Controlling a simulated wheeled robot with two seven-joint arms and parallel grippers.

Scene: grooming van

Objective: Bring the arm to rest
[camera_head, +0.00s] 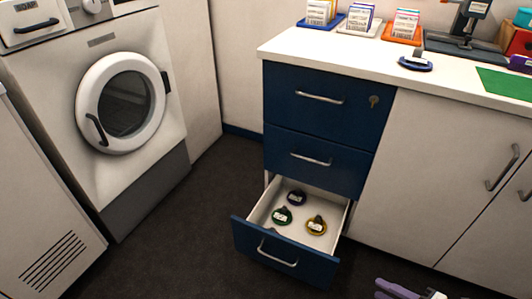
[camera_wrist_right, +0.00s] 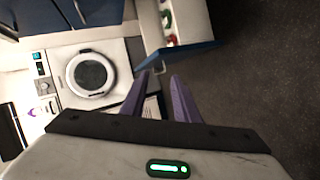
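My right gripper (camera_head: 400,290) shows at the bottom edge of the head view, low over the floor in front of the white cupboard doors. Only its purple fingers and a small part behind them are in that picture. In the right wrist view the two purple fingers (camera_wrist_right: 160,78) stand apart with nothing between them, so it is open and empty. The open drawer (camera_head: 285,262) lies to the left of the gripper in the head view, apart from it. The rest of my right arm is out of the head view. My left gripper is in neither view.
A washing machine (camera_head: 125,100) stands at the left. Dark floor (camera_head: 190,240) is clear between them.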

